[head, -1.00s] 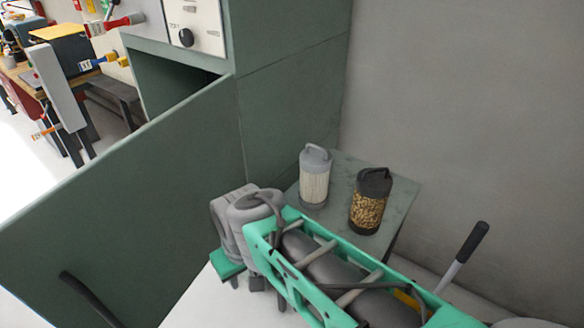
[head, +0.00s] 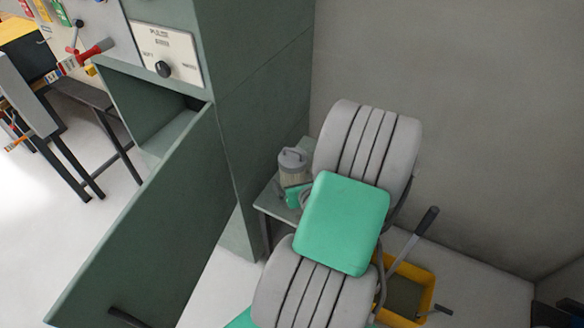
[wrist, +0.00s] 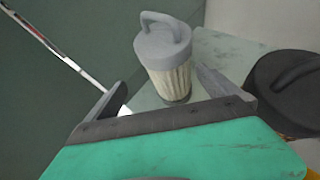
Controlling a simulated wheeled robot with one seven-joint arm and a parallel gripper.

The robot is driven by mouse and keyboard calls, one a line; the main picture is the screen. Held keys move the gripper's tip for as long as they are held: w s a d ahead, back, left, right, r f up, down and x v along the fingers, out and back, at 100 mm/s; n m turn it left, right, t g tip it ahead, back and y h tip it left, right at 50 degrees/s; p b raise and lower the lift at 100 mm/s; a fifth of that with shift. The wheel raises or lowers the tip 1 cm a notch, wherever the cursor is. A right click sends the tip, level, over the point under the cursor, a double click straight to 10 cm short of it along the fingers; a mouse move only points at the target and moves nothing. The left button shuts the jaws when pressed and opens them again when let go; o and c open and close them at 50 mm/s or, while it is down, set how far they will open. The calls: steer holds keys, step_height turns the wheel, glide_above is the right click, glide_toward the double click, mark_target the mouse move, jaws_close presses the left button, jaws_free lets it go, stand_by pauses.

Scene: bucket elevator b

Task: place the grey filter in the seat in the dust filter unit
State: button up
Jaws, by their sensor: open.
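The grey filter (head: 293,162), a pale pleated cylinder with a grey cap and loop handle, stands upright on a small grey-green table (head: 265,207). In the wrist view the grey filter (wrist: 165,55) is just ahead of my open gripper (wrist: 158,78), roughly between the fingertips. I cannot tell whether a finger touches it. In the head view my gripper (head: 296,194) is low beside the filter, mostly hidden by my arm. The dust filter unit (head: 150,112) is the green cabinet with its door (head: 150,225) open; its seat is not visible.
A black-capped filter (wrist: 285,85) stands close to the right in the wrist view; my arm hides it in the head view. A yellow bin (head: 420,280) is on the floor at right. A knob panel (head: 163,60) sits above the cabinet opening. A wall backs the table.

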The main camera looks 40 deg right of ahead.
steer(key=shift+d+r+h, duration=0.3)
steer(key=shift+d, duration=0.35)
steer(key=shift+w+d, duration=0.25)
steer(key=x, duration=0.7)
steer(key=shift+w+p, duration=0.1)
steer(key=shift+p, duration=0.25)
steer(key=shift+d+r, duration=0.1)
steer(key=c, duration=2.1)
